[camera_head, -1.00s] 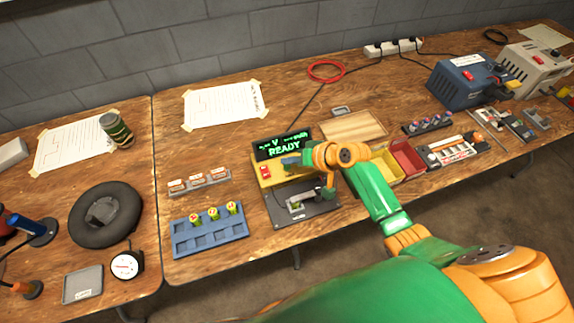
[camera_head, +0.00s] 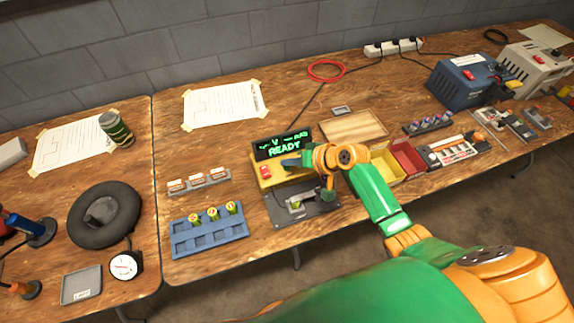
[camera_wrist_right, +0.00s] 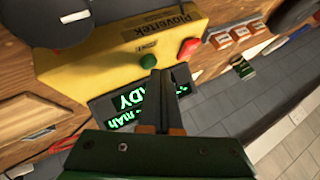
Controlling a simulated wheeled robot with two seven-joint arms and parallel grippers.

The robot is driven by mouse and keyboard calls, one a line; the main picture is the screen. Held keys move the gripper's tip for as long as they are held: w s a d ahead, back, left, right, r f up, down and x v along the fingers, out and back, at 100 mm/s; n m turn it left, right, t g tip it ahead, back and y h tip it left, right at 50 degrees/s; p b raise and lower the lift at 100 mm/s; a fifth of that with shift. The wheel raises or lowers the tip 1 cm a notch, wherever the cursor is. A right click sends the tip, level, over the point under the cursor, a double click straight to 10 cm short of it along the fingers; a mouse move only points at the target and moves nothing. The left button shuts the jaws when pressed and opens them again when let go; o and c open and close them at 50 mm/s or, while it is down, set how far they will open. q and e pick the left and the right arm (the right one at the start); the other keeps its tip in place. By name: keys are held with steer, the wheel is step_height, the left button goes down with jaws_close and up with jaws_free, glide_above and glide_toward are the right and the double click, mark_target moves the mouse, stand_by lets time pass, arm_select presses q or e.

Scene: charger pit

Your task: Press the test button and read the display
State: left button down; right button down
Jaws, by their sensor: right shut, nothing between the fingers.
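The yellow tester (camera_head: 272,178) stands on the table with a dark display (camera_head: 284,146) at its back, lit in green. The display reads READY, with small green text above it that I cannot fully read. In the right wrist view, the tester (camera_wrist_right: 110,55) has a green button (camera_wrist_right: 148,60) and a red button or switch (camera_wrist_right: 189,47). My right gripper (camera_head: 290,162) is shut and empty over the tester's panel. In the right wrist view its fingertips (camera_wrist_right: 150,72) are right by the green button and cover part of the display (camera_wrist_right: 130,105); I cannot tell whether they touch the button. My left gripper is not in view.
A dark cradle (camera_head: 275,205) is in front of the tester. A blue tray (camera_head: 185,243) with several cells is to the left. Yellow (camera_head: 388,170) and red (camera_head: 408,157) bins and a wooden board (camera_head: 352,126) are to the right.

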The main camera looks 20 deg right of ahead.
mark_target(290, 171)
steer(key=shift+f+b, duration=0.3)
steer(key=shift+f, duration=0.15)
stand_by(0.3)
steer(key=shift+r, duration=0.1)
steer(key=shift+r+p, duration=0.75)
steer(key=shift+p, duration=0.2)
step_height(290, 171, up, 5)
steer(key=p, duration=0.5)
stand_by(0.5)
